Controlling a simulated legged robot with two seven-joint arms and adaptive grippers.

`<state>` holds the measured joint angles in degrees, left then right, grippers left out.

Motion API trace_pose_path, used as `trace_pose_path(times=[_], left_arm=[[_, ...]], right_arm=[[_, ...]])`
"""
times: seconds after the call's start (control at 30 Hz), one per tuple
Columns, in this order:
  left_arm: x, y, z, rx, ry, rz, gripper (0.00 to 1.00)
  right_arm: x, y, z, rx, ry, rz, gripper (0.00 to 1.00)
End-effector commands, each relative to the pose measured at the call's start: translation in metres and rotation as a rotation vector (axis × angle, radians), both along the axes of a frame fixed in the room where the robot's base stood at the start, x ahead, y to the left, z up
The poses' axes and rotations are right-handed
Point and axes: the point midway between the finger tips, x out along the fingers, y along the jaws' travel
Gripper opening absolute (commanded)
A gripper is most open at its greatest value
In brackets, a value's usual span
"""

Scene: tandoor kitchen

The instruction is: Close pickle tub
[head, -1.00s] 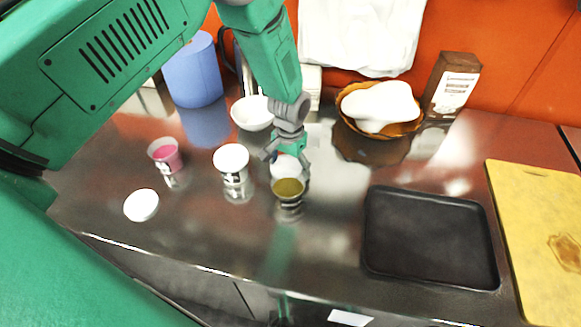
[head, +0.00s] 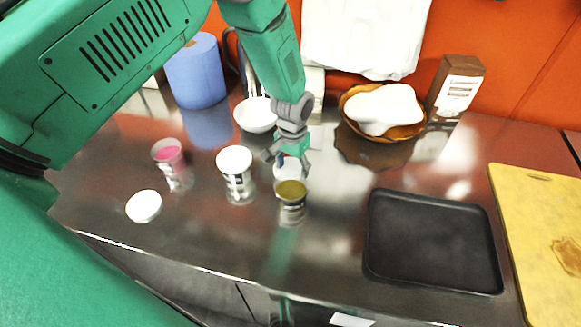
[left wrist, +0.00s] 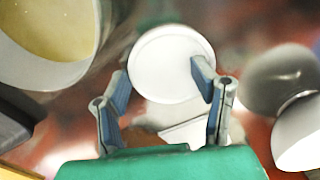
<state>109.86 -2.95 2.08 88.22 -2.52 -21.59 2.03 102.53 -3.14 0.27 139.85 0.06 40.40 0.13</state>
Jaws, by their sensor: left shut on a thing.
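An open tub with olive-green contents (head: 291,190) stands upright on the counter in the middle of the head view. Its pale rim and yellowish inside also show at the upper left of the left wrist view (left wrist: 45,25). My left gripper (head: 289,160) is shut on a round white lid (left wrist: 172,60), held by its edge between the fingertips. In the head view the lid (head: 288,171) shows just behind the olive tub, partly covered by the fingers. The lid is apart from the tub in the wrist view. My right gripper is not in view.
A white-topped tub (head: 234,160) and a tub with pink contents (head: 168,152) stand to the left. Another white lid (head: 144,206) lies near the front edge. A white bowl (head: 255,115) is behind. A black tray (head: 430,245) and yellow board (head: 535,240) lie right.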

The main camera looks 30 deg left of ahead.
Motion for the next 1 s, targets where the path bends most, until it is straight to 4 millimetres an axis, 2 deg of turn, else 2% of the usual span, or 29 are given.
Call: trace_pose_path(times=[0.03,0.1,0.4,0.6,0.8,1.0], left_arm=[[-0.002,-0.001,0.003,-0.002,0.004,-0.001,0.29],[-0.001,0.0,0.012,-0.002,0.002,-0.001,0.0],[0.0,0.003,0.062,0.0,-0.004,-0.001,0.0],[0.0,0.003,0.084,0.0,-0.003,0.0,0.0],[0.0,0.003,0.093,0.0,-0.003,0.0,0.0],[-0.001,0.003,0.094,0.0,-0.002,0.0,0.0]], right_arm=[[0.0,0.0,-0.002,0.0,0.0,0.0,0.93],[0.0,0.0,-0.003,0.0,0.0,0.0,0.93],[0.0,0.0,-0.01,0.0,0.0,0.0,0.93],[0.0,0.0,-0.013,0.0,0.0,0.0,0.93],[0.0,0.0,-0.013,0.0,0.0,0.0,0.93],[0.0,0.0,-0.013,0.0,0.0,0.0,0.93]])
